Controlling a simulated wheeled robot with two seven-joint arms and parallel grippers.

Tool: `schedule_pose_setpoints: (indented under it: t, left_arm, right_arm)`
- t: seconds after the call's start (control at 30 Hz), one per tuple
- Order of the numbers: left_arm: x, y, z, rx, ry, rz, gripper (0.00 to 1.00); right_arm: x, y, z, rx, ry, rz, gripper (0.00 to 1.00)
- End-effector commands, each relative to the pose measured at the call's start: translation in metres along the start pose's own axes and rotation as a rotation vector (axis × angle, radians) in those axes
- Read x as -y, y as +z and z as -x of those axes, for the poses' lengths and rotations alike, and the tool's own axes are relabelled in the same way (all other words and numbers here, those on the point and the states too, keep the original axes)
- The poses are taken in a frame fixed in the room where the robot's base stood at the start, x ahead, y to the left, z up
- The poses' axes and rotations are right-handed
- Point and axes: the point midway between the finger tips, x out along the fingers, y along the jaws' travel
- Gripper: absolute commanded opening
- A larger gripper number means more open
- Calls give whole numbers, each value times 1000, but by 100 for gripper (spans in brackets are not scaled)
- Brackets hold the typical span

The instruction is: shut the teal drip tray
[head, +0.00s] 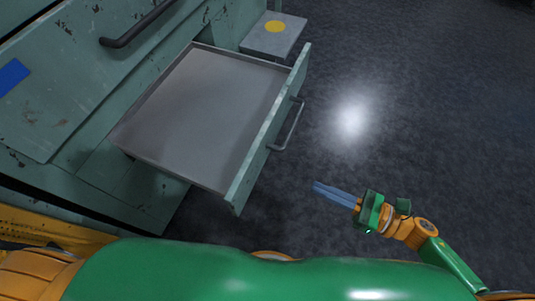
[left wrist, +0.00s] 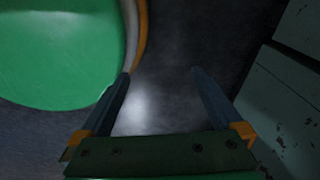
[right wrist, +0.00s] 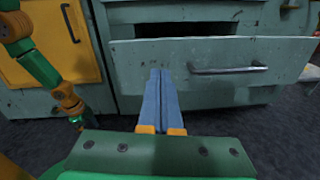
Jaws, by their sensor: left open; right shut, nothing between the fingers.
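The teal drip tray (head: 262,132) is a drawer pulled far out of the teal cabinet, with an empty grey inside (head: 205,105) and a dark bar handle (head: 288,124) on its front. In the right wrist view its front panel (right wrist: 215,85) and handle (right wrist: 228,70) face me. My right gripper (head: 316,188) is shut and empty, in front of the tray's front panel and apart from it. It also shows in the right wrist view (right wrist: 160,72). My left gripper (left wrist: 162,72) is open and empty in the left wrist view. It is not seen clearly in the head view.
The teal cabinet (head: 70,80) has another dark handle (head: 140,25) higher up. A grey ledge with a yellow disc (head: 275,26) juts out beyond the tray. A yellow cabinet panel (right wrist: 52,48) stands left in the right wrist view. The dark floor (head: 420,110) right of the tray is clear.

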Motion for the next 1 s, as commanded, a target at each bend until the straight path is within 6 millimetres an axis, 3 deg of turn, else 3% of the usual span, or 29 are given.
schedule_pose_setpoints:
  t: [0.03, 0.17, 0.4, 0.7, 1.0]
  left_arm:
    - [1, 0, -11, -2, -2, 0, 100]
    - [1, 0, -6, -1, -2, 0, 100]
    - [-6, 15, 5, 31, 10, -3, 100]
    - [-19, 12, 12, 31, 32, -6, 100]
    - [-19, 12, 14, 32, 33, -9, 100]
  right_arm:
    - [-7, -6, 0, 4, 45, 61, 0]
    - [-16, 2, -9, 13, 83, 119, 0]
    - [-19, 6, -57, 16, 78, 115, 0]
    - [-23, 5, -118, 14, 76, 112, 0]
    - [-25, 3, -141, 12, 75, 111, 0]
